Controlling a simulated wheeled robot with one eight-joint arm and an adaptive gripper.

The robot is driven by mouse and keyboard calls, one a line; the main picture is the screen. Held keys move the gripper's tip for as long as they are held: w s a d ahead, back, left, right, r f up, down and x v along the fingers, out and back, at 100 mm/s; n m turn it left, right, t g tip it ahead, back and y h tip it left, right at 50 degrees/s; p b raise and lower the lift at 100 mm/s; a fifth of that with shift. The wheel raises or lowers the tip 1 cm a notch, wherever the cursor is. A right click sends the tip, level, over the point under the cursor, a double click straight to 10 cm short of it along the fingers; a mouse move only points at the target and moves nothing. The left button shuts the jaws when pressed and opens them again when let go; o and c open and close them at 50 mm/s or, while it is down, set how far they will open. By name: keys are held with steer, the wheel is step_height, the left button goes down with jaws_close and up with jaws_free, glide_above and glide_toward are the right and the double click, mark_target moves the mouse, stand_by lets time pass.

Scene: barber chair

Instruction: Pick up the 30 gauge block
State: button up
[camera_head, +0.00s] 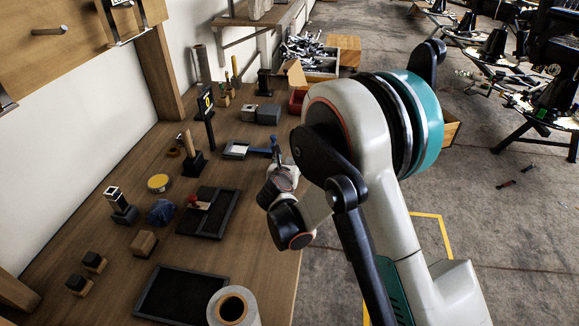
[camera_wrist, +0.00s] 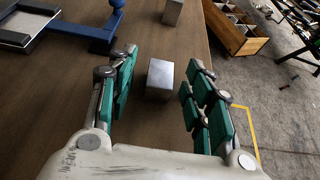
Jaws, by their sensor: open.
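A plain grey metal block (camera_wrist: 159,80) lies on the wooden table in the wrist view, ahead of my gripper and within the gap between its fingers. I can read no number on it. My gripper (camera_wrist: 161,65) is open, with green finger pads on both sides of the block and a visible gap on each side. A second metal block (camera_wrist: 173,12) stands farther off, near the table's right edge. In the head view my gripper (camera_head: 281,165) is low over the table's right side; my arm hides much of that area, and I cannot make out the nearer block there.
A blue tool (camera_wrist: 100,32) lies left of my gripper. Dark trays (camera_head: 183,294), a yellow-topped tin (camera_head: 159,183), small wooden blocks (camera_head: 144,243) and a black stand (camera_head: 207,120) occupy the table (camera_head: 105,213). A wooden crate (camera_wrist: 235,32) is beyond the table edge.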

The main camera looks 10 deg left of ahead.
jaws_close()
